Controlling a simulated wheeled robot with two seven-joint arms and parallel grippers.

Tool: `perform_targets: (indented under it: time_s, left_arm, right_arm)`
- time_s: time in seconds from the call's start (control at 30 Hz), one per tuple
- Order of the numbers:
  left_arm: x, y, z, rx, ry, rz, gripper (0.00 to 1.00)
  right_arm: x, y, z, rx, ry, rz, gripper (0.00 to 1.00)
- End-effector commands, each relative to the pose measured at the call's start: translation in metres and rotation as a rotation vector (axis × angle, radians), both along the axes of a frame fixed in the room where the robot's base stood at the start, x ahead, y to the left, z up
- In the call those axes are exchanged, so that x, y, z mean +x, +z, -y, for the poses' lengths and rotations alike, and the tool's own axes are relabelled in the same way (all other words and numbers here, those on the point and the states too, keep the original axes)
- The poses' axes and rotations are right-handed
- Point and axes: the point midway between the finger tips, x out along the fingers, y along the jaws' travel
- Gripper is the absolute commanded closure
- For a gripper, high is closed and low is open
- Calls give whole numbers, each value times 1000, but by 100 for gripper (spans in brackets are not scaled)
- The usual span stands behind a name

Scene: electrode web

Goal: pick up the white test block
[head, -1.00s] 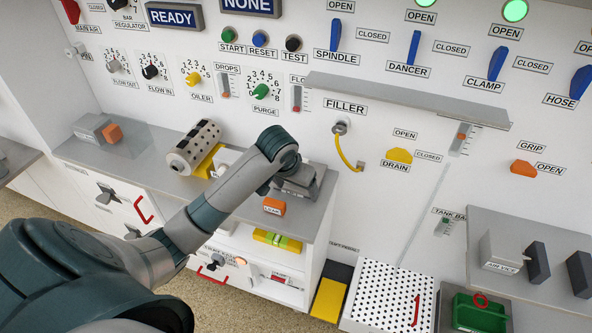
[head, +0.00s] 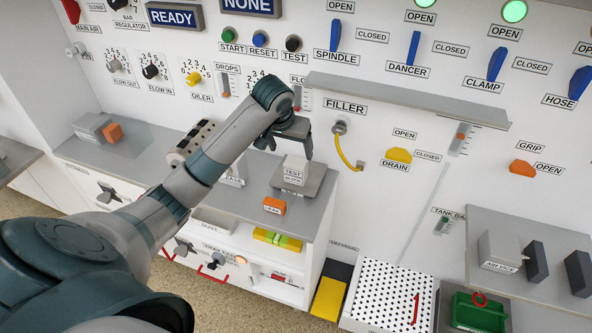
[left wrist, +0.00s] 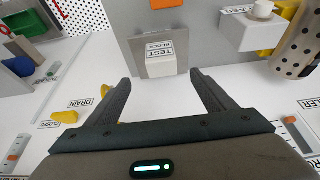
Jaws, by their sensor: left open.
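The white test block (head: 294,170) stands on a grey square plate (head: 309,192) on the grey counter. Its label reads TEST BLOCK. My left gripper (head: 284,146) is open and empty, just above and behind the block, toward the wall panel. In the left wrist view the test block (left wrist: 161,64) lies ahead of the open fingers (left wrist: 157,82), near the middle between them and apart from them. My right gripper is not in view.
An orange block (head: 274,205) lies at the counter's front edge. A perforated roller (head: 193,140) is partly hidden behind my left arm. A yellow filler hose (head: 346,150) hangs on the wall to the right, below a grey ledge (head: 400,97).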

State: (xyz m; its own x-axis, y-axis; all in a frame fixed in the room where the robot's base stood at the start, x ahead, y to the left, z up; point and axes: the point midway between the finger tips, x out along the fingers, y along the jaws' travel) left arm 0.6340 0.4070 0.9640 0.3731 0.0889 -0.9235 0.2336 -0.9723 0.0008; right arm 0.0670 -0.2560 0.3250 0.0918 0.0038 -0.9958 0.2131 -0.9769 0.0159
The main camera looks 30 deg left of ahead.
Motion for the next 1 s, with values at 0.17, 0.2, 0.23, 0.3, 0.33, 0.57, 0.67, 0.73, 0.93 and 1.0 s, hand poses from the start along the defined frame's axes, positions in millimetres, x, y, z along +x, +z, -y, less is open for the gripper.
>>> perform_targets:
  time_s: [0.17,0.2,0.23,0.3,0.33,0.57,0.67,0.73,0.93,1.0]
  left_arm:
    - [9,-24,-2,-1,0,-6,23]
    - [12,-30,-3,0,0,-5,23]
    - [13,-35,-3,-1,0,-6,23]
    - [18,-47,-5,-1,1,-5,23]
    - [20,-52,-5,-1,1,-6,23]
    - [35,-87,-9,0,1,-4,23]
    - [39,-97,-10,0,0,-3,23]
    - [41,-101,-10,0,-1,-2,23]
    - [42,-103,-10,0,-1,-1,23]
    - [42,-103,-10,0,-1,-1,23]
  right_arm:
    - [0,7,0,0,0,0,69]
    - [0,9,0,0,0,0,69]
    - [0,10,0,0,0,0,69]
    - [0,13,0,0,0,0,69]
    - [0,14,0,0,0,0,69]
    - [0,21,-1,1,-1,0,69]
    - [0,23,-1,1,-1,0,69]
    - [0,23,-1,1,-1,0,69]
    - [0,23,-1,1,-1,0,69]
    - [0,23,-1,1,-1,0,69]
